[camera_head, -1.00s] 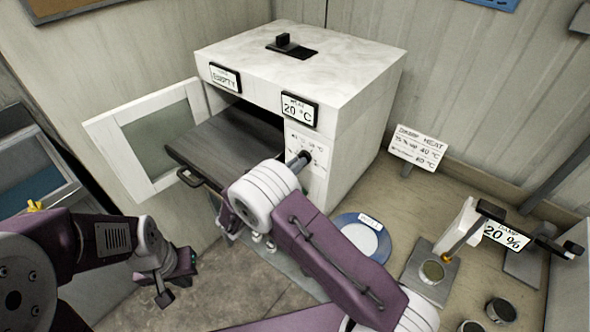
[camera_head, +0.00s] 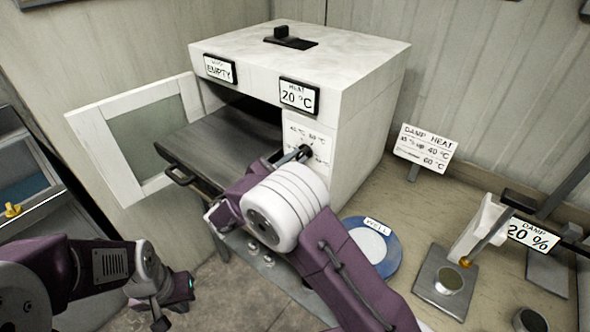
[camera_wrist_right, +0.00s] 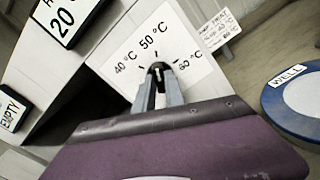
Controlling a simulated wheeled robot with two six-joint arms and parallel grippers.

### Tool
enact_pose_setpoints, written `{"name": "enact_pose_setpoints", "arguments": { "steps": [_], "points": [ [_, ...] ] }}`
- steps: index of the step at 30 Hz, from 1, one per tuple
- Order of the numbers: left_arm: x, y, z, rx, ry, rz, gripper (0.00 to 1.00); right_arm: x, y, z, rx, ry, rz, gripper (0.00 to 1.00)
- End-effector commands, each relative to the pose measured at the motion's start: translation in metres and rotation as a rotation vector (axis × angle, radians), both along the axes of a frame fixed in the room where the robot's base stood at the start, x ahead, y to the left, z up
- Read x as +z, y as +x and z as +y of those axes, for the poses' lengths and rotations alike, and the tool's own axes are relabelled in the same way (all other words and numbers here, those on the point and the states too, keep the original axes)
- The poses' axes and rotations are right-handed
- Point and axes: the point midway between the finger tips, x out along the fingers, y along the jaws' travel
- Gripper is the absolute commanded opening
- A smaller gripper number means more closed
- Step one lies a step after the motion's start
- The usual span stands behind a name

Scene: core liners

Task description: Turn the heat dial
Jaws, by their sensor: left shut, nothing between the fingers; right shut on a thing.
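The heat dial is a black knob (camera_wrist_right: 158,68) on a white panel marked 40, 50 and 60 °C, on the front of a white oven-like cabinet (camera_head: 362,115). My right gripper (camera_wrist_right: 158,88) is shut on the knob, one finger on each side. A small pale mark shows on the knob between the fingers; its exact heading is hard to tell. In the head view the right gripper (camera_head: 302,152) meets the panel and partly hides the dial. The heat display (camera_head: 298,96) reads 20 °C. My left gripper (camera_head: 172,305) is shut and empty, low at the left.
The cabinet door (camera_head: 98,155) stands open, with a dark tray (camera_head: 205,150) pulled out. A sign (camera_head: 425,147) lists damp and heat values. A blue-rimmed plate labelled WELL (camera_head: 391,255) lies right of my right arm. A damp display (camera_head: 528,234) reads 20 %.

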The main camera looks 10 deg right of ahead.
Motion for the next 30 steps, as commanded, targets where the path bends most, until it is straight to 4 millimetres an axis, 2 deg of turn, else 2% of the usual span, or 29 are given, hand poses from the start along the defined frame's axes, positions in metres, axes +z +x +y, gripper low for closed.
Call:
{"name": "enact_pose_setpoints", "arguments": {
  "steps": [1,21,30],
  "points": [
    [-0.015,0.000,0.000,0.000,0.000,0.000,0.00,-0.012,-0.001,-0.001,-0.001,0.031,-0.026,0.00],
    [-0.121,0.000,0.000,0.000,0.000,0.000,0.00,-0.013,0.000,0.000,-0.001,0.420,-0.526,0.00],
    [-0.159,0.000,0.000,0.000,0.000,0.000,0.00,-0.010,0.000,0.000,0.000,0.564,-0.713,0.00]
  ]
}}
